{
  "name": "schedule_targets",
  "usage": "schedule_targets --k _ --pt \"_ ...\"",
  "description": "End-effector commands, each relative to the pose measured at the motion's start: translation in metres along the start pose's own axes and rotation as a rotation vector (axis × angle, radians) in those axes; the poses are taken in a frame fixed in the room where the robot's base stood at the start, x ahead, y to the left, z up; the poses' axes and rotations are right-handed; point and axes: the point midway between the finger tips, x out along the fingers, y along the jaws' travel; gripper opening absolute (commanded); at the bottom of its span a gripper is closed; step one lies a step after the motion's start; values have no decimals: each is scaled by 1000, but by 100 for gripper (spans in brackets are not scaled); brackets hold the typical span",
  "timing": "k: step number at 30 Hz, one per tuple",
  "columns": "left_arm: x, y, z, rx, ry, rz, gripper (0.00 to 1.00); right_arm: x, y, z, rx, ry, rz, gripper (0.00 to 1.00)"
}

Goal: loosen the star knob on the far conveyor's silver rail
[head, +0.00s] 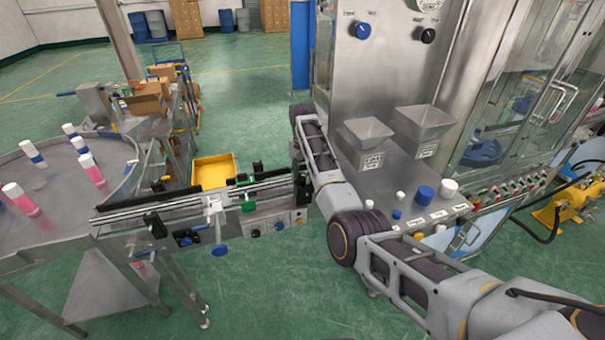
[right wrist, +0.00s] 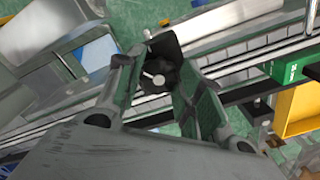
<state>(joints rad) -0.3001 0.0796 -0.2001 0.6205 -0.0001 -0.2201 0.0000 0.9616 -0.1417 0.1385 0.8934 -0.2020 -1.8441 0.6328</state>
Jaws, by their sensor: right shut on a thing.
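In the right wrist view, the black star knob (right wrist: 160,72) with a silver centre sits beside the silver rail (right wrist: 235,45). My right gripper (right wrist: 158,68) has its two fingers on either side of the knob and is shut on it. In the head view, the silver rail (head: 180,206) runs along the conveyor from the left toward my right arm. The arm covers the rail's right end, and I cannot make out the gripped knob there. My left gripper is not in view.
A yellow bin (head: 215,170) stands beyond the rail. A green block (head: 248,205) is on the conveyor. The steel machine (head: 390,80) with two hoppers stands close behind my right arm.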

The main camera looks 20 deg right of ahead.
Motion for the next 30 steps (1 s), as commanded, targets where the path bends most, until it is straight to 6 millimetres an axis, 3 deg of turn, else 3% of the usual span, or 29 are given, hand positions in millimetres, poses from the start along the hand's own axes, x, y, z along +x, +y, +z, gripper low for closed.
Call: schedule_targets --k 21,30 --pt "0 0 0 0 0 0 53 -2 2 -2 -622 5 0 13" --pt "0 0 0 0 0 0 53 -3 2 -3 -809 6 0 13"
